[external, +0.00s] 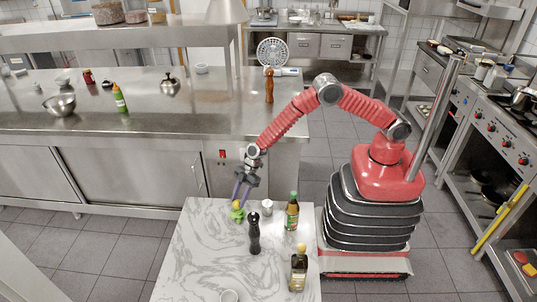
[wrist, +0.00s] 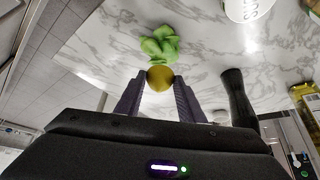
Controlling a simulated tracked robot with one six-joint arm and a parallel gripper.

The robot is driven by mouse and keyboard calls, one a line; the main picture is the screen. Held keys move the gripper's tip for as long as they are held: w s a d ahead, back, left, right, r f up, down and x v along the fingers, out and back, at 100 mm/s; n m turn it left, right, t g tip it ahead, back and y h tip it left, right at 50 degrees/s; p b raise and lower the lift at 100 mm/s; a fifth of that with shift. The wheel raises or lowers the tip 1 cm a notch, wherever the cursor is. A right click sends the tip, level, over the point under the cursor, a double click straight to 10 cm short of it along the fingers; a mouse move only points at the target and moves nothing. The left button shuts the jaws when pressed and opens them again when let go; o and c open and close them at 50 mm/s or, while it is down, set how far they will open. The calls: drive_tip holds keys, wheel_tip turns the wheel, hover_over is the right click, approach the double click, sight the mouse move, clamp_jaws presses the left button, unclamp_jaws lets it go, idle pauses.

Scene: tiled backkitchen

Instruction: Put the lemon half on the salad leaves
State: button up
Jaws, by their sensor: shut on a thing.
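The yellow lemon half (wrist: 160,78) sits between the two purple fingers of my gripper (external: 239,199), which is shut on it. The green salad leaves (wrist: 160,44) lie on the marble table top (external: 196,245), just beyond the lemon half in the wrist view. In the external view the leaves (external: 237,214) are near the table's back edge, and my gripper points down over them. The lemon half's underside is hidden, so I cannot tell whether it touches the leaves.
A small jar (external: 267,207) and a dark pepper mill (external: 254,236) stand right of the leaves. A green-capped bottle (external: 292,213) and an oil bottle (external: 299,269) stand at the table's right side. A white cup (external: 229,296) is at the front. The table's left part is clear.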

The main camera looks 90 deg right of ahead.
drive_tip(key=shift+f, duration=1.9)
drive_tip(key=o, duration=1)
drive_tip(key=shift+o, duration=0.2)
drive_tip(key=v, duration=1.2)
drive_tip(key=shift+r, duration=0.1)
